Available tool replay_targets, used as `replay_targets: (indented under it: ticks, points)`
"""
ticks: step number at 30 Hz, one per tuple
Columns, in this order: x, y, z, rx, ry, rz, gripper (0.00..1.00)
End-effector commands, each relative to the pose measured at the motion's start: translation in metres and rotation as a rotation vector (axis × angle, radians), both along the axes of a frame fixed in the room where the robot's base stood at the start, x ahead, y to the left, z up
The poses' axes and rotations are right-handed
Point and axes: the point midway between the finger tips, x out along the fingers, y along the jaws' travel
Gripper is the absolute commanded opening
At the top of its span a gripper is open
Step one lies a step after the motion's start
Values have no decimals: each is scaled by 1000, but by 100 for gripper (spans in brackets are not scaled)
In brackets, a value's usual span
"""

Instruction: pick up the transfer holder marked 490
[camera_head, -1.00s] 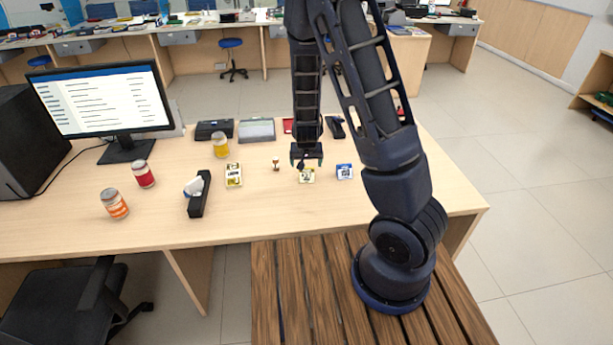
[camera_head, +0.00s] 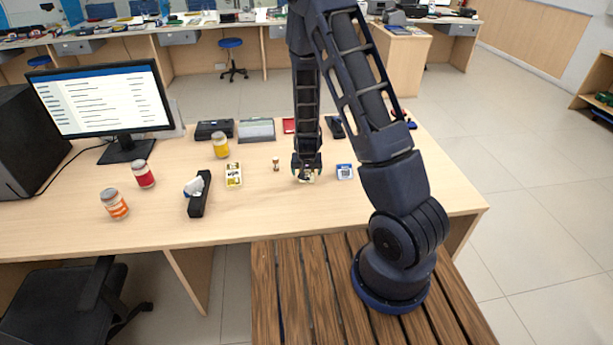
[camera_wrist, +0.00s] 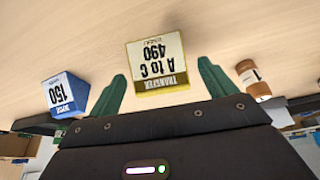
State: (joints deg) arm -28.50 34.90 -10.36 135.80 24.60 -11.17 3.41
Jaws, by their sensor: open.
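The transfer holder marked 490 (camera_wrist: 157,62) is a small block with a cream face and yellow edges, reading "A to C" and "TRANSFER", upside down in the wrist view. It stands on the desk just beyond my fingertips, roughly centred between them. In the head view only a bit of the holder (camera_head: 307,180) shows below my gripper (camera_head: 307,172). In the wrist view my gripper (camera_wrist: 165,85) is open, with one green finger on each side of the holder and space between. I cannot tell whether either finger touches it.
A small stamp (camera_head: 276,163) and another yellow-and-white holder (camera_head: 233,175) are to the left.

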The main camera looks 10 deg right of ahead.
Motion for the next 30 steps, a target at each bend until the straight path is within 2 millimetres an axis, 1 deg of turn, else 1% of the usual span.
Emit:
replay_targets:
  ticks: [4,12,14,18,20,30]
  points:
    - [3,0,-9,0,1,0,84]
    - [4,0,-10,1,0,0,84]
    - [4,0,-10,1,0,0,74]
    - [4,0,-10,1,0,0,46]
    - [4,0,-10,1,0,0,35]
    - [4,0,-7,0,-1,1,35]
